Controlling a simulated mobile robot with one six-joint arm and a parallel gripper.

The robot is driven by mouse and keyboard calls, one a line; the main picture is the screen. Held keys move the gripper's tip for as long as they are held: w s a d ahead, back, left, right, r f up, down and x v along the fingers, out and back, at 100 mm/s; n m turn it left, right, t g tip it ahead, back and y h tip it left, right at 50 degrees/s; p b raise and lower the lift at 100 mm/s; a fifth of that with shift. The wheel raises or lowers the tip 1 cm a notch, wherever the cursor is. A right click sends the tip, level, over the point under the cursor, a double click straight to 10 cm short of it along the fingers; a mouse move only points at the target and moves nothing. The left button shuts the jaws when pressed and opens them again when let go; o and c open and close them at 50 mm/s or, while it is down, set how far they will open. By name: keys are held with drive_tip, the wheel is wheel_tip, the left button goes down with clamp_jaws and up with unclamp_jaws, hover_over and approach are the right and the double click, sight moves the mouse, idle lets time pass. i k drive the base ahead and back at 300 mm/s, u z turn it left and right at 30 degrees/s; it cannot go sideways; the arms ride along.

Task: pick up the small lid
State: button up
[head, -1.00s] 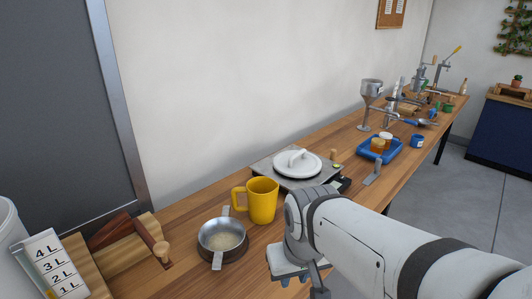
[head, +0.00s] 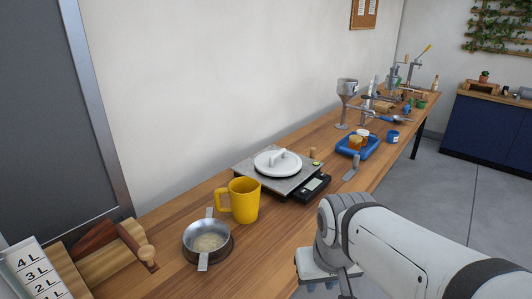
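A round white lid (head: 270,165) with a bar handle lies on a grey square plate (head: 247,177) on the table, behind the yellow mug. In the blue tray (head: 369,153) stand small amber jars (head: 355,143), at least one with a white top; these are too small to tell whether a loose lid is among them. My gripper (head: 328,284) is at the bottom, in front of the table's near edge, apart from all of these. Its fingers are mostly hidden or cut off, so I cannot tell if it is open.
A yellow mug (head: 244,201) and a metal strainer pan (head: 207,240) stand on the wooden table (head: 275,225) at left. A black scale display (head: 313,187) is beside the plate. A metal funnel stand (head: 346,95) and tools stand farther back. Bare table lies right of the mug.

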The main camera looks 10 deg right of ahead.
sight(282, 163)
drive_tip(key=z, duration=2.05)
drive_tip(key=i, duration=2.35)
drive_tip(key=u, duration=2.7)
